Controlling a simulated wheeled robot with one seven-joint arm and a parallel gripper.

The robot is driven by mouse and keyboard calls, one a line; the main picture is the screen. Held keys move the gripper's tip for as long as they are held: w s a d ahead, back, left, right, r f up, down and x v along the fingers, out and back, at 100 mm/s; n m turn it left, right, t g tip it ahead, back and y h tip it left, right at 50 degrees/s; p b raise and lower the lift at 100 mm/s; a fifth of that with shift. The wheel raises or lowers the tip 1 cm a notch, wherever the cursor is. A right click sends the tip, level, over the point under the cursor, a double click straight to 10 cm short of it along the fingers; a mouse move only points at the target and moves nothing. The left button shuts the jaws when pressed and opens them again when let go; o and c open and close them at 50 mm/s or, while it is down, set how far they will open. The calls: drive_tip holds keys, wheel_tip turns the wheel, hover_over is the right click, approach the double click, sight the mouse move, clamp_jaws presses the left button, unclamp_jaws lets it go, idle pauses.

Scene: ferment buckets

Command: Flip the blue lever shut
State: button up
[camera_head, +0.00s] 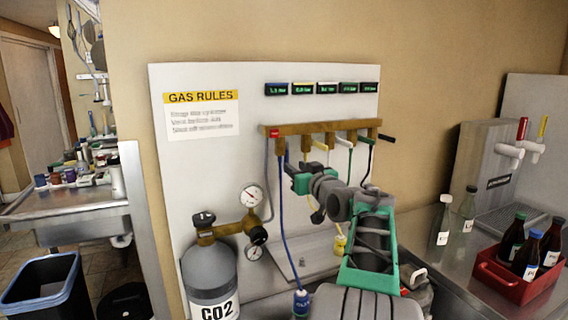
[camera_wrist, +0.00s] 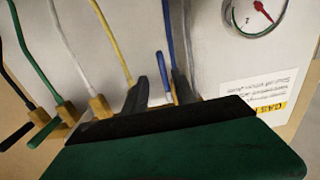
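The blue lever (camera_wrist: 162,73) shows in the wrist view as a short blue bar between my gripper's two dark fingers. A blue hose (camera_wrist: 168,28) runs beside it. My gripper (camera_wrist: 160,88) is open, with a gap between the fingers; I cannot tell whether either finger touches the lever. In the head view my gripper (camera_head: 291,172) is at the left part of the brass manifold (camera_head: 305,128), just below it. There the blue lever is hidden or too small to make out, and the blue hose (camera_head: 282,215) hangs down below.
A CO2 cylinder (camera_head: 211,275) with gauges (camera_head: 251,196) stands at left. A red crate of bottles (camera_head: 515,285) is on the right counter.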

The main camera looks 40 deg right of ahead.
sight(286, 157)
drive_tip(key=x, duration=0.2)
drive_tip(key=p+x, duration=0.1)
drive_tip(key=x, duration=0.3)
drive_tip(key=shift+w+a, duration=0.2)
drive_tip(key=shift+a, duration=0.05)
drive_tip(key=shift+f, duration=0.1)
drive_tip(key=shift+c, duration=0.4)
clamp_jaws()
idle(0.5)
